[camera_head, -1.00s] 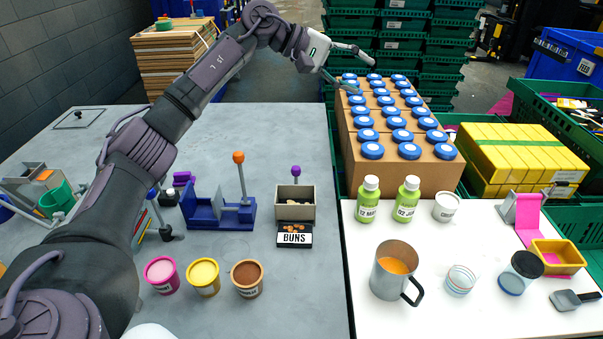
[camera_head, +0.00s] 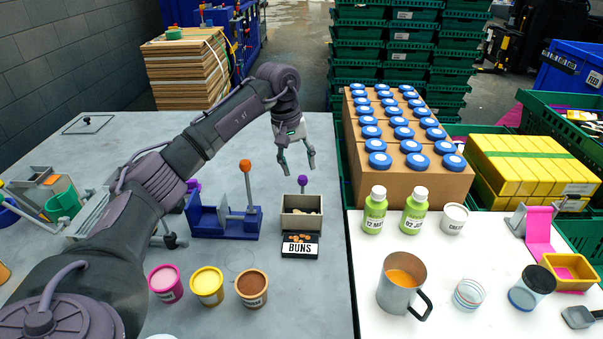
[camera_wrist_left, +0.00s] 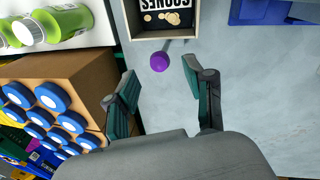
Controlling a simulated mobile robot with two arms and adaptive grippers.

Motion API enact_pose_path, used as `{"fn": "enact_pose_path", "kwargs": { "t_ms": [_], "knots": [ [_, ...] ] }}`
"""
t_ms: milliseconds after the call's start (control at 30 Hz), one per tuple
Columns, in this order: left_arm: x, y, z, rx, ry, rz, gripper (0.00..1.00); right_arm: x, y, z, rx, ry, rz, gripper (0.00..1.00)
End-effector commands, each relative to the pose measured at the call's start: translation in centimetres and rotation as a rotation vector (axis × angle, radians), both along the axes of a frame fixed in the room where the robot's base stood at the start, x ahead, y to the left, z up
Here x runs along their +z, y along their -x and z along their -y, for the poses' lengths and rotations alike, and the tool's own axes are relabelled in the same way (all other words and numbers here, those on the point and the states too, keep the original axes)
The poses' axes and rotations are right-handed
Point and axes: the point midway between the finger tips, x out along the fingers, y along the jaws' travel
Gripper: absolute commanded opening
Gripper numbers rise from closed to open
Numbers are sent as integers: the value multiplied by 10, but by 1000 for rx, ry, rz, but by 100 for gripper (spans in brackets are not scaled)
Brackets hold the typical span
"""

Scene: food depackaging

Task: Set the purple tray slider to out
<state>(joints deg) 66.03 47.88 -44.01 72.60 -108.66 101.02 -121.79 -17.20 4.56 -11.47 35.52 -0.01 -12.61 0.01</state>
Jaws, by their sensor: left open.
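A purple ball knob (camera_head: 302,180) on a short stem stands at the back of a small beige tray box (camera_head: 301,222). In the left wrist view the purple knob (camera_wrist_left: 159,61) sits beside the beige box (camera_wrist_left: 140,30), where a label and small round pieces show. My left gripper (camera_head: 298,168) is open and empty, pointing down just behind and above the knob. In the wrist view the knob lies ahead of the spread left gripper fingers (camera_wrist_left: 163,85), apart from them. My right gripper is not in view.
A blue fixture with an orange-knobbed lever (camera_head: 245,167) stands left of the box. Pink, yellow and brown tubs (camera_head: 207,286) are in front. Cartons with blue lids (camera_head: 400,180) stand close on the right. The grey table (camera_head: 330,290) is clear around the box's front.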

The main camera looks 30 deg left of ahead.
Motion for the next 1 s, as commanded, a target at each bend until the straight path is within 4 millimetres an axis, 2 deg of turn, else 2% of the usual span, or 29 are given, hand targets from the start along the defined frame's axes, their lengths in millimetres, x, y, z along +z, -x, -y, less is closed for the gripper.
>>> {"fn": "enact_pose_path", "kwargs": {
  "t_ms": [100,300,633,667,933,967,1000],
  "knots": [
    [-19,-2,3,0,1,-1,53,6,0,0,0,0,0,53],
    [-38,-5,6,-1,1,1,53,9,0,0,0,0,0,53],
    [-42,-6,6,-1,1,2,53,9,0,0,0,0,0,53],
    [-42,-6,6,-1,1,2,50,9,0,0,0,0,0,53],
    [-42,-6,6,0,0,1,5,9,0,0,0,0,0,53],
    [-42,-6,6,0,0,1,0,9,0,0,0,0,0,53],
    [-42,-6,6,0,0,1,0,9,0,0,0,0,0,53]
  ]
}}
